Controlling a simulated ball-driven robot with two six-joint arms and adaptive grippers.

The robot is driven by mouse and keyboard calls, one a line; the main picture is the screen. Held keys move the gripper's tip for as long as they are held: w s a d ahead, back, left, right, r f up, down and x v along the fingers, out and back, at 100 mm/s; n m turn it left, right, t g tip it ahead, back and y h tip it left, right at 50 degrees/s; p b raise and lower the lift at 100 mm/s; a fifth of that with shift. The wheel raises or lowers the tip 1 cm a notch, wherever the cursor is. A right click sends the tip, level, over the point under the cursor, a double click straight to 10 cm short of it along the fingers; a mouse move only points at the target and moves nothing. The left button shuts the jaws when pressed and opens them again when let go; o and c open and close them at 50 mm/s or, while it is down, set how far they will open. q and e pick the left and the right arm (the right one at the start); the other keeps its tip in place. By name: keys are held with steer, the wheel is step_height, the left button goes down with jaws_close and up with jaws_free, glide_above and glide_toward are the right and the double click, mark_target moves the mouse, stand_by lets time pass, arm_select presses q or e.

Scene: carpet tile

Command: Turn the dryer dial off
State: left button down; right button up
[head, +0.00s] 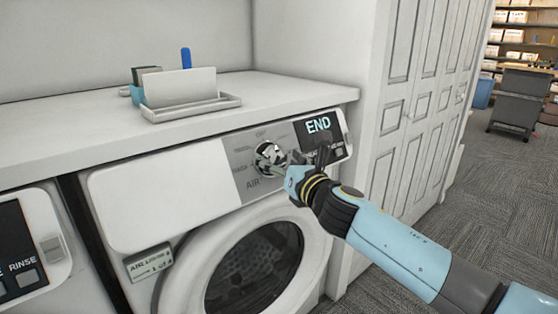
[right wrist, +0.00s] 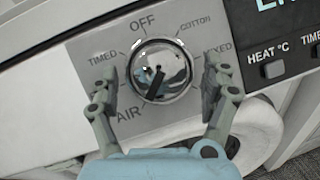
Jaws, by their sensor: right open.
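The dryer dial (right wrist: 160,68) is a shiny chrome knob on the grey panel of the white dryer (head: 160,190). Its dark pointer slants down and left, roughly toward the AIR label. The OFF label is above the knob. In the head view the dial (head: 267,154) is partly beside my right gripper (head: 282,161). In the right wrist view my right gripper (right wrist: 160,78) is open, with one finger left and one right of the knob. Gaps show between the fingers and the knob. My left gripper is not in view.
The dryer display (head: 318,125) reads END, with buttons below it. A white counter (head: 270,95) above holds a tray (head: 200,107) with a card and a blue pen. Another appliance (head: 30,250) stands at left. Tall cabinet doors (head: 405,110) are to the right.

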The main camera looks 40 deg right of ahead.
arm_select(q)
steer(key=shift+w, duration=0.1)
arm_select(e)
steer(key=c, duration=1.2)
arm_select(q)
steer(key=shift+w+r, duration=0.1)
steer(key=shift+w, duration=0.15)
